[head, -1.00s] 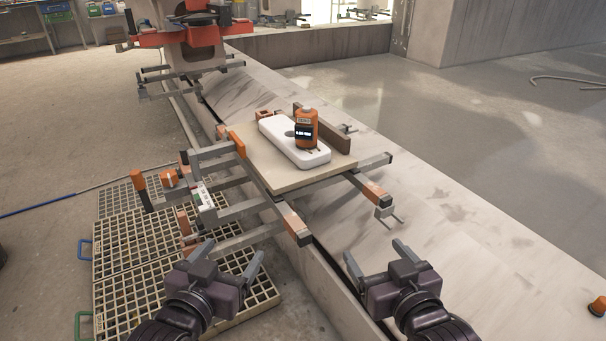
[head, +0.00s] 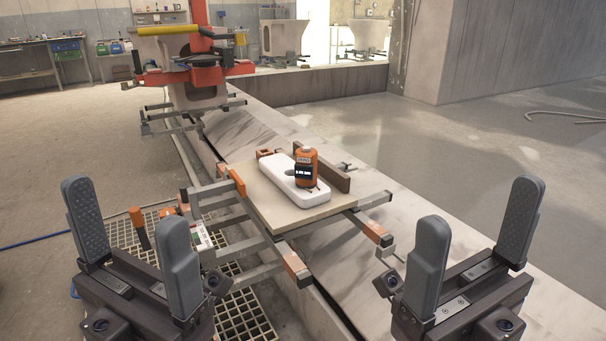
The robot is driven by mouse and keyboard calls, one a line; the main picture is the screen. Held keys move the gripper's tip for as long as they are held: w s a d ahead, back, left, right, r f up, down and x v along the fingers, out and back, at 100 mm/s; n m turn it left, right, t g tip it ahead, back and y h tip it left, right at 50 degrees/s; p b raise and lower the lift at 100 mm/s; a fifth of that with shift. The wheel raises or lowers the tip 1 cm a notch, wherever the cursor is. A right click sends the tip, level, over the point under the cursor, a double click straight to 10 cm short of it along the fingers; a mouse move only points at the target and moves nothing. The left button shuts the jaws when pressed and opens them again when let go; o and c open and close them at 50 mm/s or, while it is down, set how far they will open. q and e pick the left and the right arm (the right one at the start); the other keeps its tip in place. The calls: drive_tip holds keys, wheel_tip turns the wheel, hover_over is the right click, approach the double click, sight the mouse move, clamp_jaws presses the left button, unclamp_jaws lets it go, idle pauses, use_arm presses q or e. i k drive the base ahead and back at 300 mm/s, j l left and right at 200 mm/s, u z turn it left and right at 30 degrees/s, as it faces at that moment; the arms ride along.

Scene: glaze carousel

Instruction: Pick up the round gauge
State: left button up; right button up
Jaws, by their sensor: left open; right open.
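An orange round-bodied device with a dark lit display, which looks like the round gauge (head: 306,166), stands upright on a white rounded slab (head: 275,168). The slab lies on a beige board (head: 262,206) in the middle of the head view. A dark round spot, perhaps a hole, shows in the slab beside the gauge. My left gripper (head: 128,218) is open and empty at the lower left, nearer than the board. My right gripper (head: 478,205) is open and empty at the lower right. Both are well apart from the gauge, with their fingers pointing up in the picture.
A brown upright strip (head: 335,179) stands right behind the gauge. Metal bars with orange ends (head: 293,262) frame the board. A floor grate (head: 240,310) lies at lower left. A red machine (head: 198,72) stands at the back. The pale ledge right of the board is clear.

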sight(306, 165)
drive_tip(key=z, duration=3.85)
drive_tip(key=u, duration=3.75)
drive_tip(key=i+j+u, duration=0.1)
drive_tip(key=i+u, duration=0.25)
drive_tip(key=u, duration=0.15)
drive_tip(key=i+u, duration=0.45)
drive_tip(key=k, duration=0.1)
